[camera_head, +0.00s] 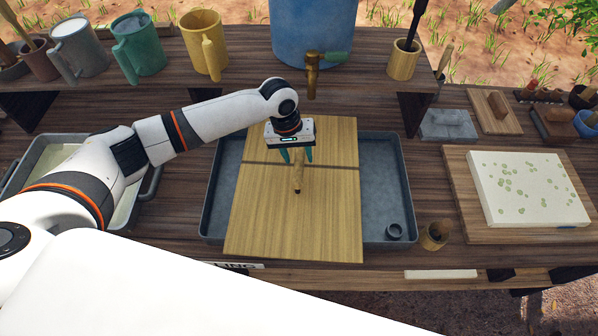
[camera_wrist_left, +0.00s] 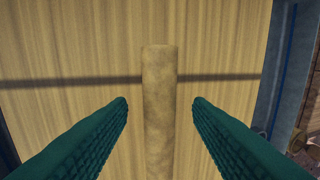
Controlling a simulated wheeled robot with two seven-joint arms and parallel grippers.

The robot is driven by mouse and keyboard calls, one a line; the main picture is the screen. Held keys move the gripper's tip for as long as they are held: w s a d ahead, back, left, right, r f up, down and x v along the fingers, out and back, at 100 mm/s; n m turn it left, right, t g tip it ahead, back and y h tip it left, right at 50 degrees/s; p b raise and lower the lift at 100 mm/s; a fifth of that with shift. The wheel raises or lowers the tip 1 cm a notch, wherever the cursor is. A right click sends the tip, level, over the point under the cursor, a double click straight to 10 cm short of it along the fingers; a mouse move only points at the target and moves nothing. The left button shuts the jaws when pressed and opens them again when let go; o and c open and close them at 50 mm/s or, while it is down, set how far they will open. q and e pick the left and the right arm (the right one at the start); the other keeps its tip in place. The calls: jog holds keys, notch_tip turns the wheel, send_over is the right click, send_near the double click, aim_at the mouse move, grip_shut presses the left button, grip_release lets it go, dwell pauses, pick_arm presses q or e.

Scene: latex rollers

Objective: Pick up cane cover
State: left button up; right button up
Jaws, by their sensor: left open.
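The cane cover is a pale tan, finely striped board (camera_head: 250,222) lying across the middle of the grey tray (camera_head: 381,236). A short tan rod (camera_head: 298,177) stands out on its middle like a handle; it also shows in the left wrist view (camera_wrist_left: 159,145). A dark line crosses the board behind it. My left gripper (camera_head: 297,157) is open over the board. In the left wrist view, its green fingers (camera_wrist_left: 160,103) lie one on each side of the rod, with a gap on both sides. My right gripper is not in view.
A blue barrel (camera_head: 312,30) with a brass tap (camera_head: 311,75) stands behind the board. Mugs (camera_head: 203,45) line the back shelf. A white slab (camera_head: 528,188) lies on a board at right. A small cup (camera_head: 434,236) stands right of the tray.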

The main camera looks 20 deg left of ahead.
pick_arm(q)
jog(key=shift+w+d+f, duration=0.1)
jog(key=shift+d+f, duration=0.05)
jog(key=shift+f, duration=0.55)
jog(key=shift+d+f, duration=0.15)
jog(key=shift+f, duration=0.55)
grip_shut()
jog(key=shift+r, duration=0.1)
